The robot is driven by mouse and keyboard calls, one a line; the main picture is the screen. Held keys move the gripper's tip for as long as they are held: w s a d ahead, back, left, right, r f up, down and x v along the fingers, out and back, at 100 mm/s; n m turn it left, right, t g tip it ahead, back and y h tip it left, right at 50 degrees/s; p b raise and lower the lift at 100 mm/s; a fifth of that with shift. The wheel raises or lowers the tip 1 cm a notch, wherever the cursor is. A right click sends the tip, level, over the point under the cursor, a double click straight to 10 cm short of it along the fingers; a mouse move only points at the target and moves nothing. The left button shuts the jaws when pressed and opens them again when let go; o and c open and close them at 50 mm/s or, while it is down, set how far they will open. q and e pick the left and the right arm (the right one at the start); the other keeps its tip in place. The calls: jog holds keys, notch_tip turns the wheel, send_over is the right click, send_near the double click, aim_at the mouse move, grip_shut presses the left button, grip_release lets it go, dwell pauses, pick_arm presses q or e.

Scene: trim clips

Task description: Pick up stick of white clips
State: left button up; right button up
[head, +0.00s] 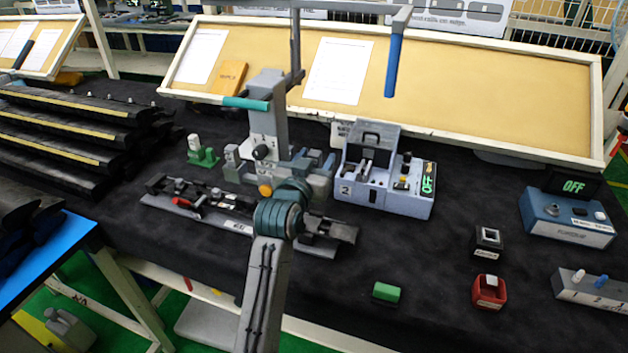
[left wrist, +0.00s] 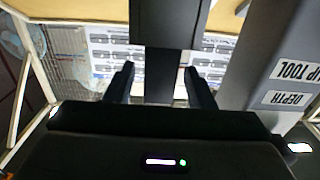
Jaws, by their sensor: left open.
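My left gripper (head: 316,160) is beside a grey upright column (head: 268,115), above the bench. Its two dark fingers (left wrist: 160,88) stand apart in the left wrist view, open, with no clip visible between them. A white peg (head: 578,276) and a blue peg (head: 601,282) stand in a grey block (head: 590,292) at the far right of the head view. I cannot tell whether the white peg is the stick of white clips. My right gripper is in neither view.
A grey box marked 2 (head: 385,192) stands right of the gripper. A blue handle (head: 394,66) hangs above. A long dark fixture (head: 205,210) lies left. In the left wrist view, a labelled grey body (left wrist: 285,75) is close on the right.

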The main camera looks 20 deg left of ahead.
pick_arm(q)
jog(key=shift+w+d, duration=0.1)
jog(key=shift+w, duration=0.55)
jog(key=shift+s+r, duration=0.1)
jog(key=shift+c, duration=1.1)
jog(key=c, duration=0.8)
